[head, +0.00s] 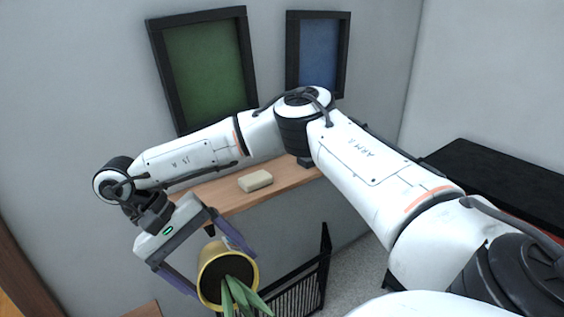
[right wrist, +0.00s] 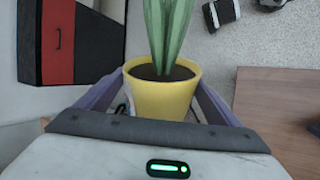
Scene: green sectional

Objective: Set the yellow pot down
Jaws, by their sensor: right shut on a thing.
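The yellow pot (head: 211,262) holds dark soil and a plant with long green leaves. My right gripper (head: 222,264) is shut on the yellow pot, with a purple finger on each side of it. In the head view the pot is at the lower left, in front of and below the wooden shelf, and its open top faces toward the camera. In the right wrist view the pot (right wrist: 160,98) sits between the fingers, leaves pointing up in the picture. I see no surface touching the pot. My left gripper is not in view.
A wooden shelf (head: 225,198) runs along the wall, with a beige block (head: 255,181) on it and bare wood to the block's left. A black wire rack (head: 303,288) stands below. A black cabinet (head: 500,180) is at right. Two framed panels hang above.

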